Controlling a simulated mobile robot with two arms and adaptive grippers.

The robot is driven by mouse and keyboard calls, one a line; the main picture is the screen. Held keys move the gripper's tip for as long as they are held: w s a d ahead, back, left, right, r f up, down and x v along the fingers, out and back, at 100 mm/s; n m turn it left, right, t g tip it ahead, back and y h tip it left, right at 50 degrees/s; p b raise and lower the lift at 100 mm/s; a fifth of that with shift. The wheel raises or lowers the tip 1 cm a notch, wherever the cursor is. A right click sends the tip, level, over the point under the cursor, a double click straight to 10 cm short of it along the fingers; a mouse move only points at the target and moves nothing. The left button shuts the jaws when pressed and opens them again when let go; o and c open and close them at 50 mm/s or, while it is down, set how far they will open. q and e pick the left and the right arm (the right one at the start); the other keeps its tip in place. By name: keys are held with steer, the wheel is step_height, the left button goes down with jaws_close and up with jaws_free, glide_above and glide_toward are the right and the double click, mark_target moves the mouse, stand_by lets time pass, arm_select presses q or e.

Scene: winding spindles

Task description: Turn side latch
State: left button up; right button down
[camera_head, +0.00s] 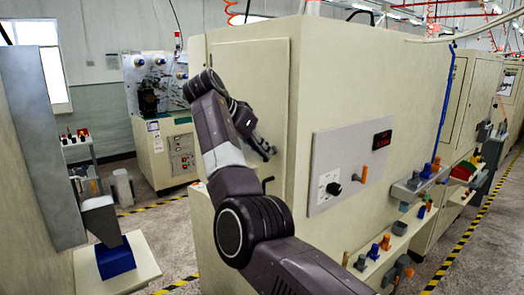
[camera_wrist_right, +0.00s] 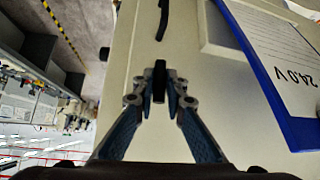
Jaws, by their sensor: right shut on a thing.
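My right gripper (camera_head: 266,151) reaches the side of the large beige machine (camera_head: 345,100), next to a tall door panel (camera_head: 262,75). In the right wrist view its two fingers (camera_wrist_right: 160,98) are closed on a small dark latch handle (camera_wrist_right: 158,76), which stands upright between the fingertips. In the head view this latch is mostly hidden by the gripper. A second dark handle (camera_head: 267,184) sits lower on the machine; a dark curved handle also shows in the right wrist view (camera_wrist_right: 162,20). My left gripper is not in view.
A control panel (camera_head: 350,162) with a black knob and red display is on the machine's right face. A blue-framed sheet (camera_wrist_right: 280,70) is close to the right finger's side in the wrist view.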

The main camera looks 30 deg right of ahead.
steer(key=shift+d+r, duration=0.15)
steer(key=c, duration=2.1)
jaws_free()
steer(key=shift+o, duration=0.7)
steer(key=shift+d+f, duration=0.1)
steer(key=shift+f, duration=0.1)
steer(key=v, duration=1.2)
steer(key=shift+w, duration=0.15)
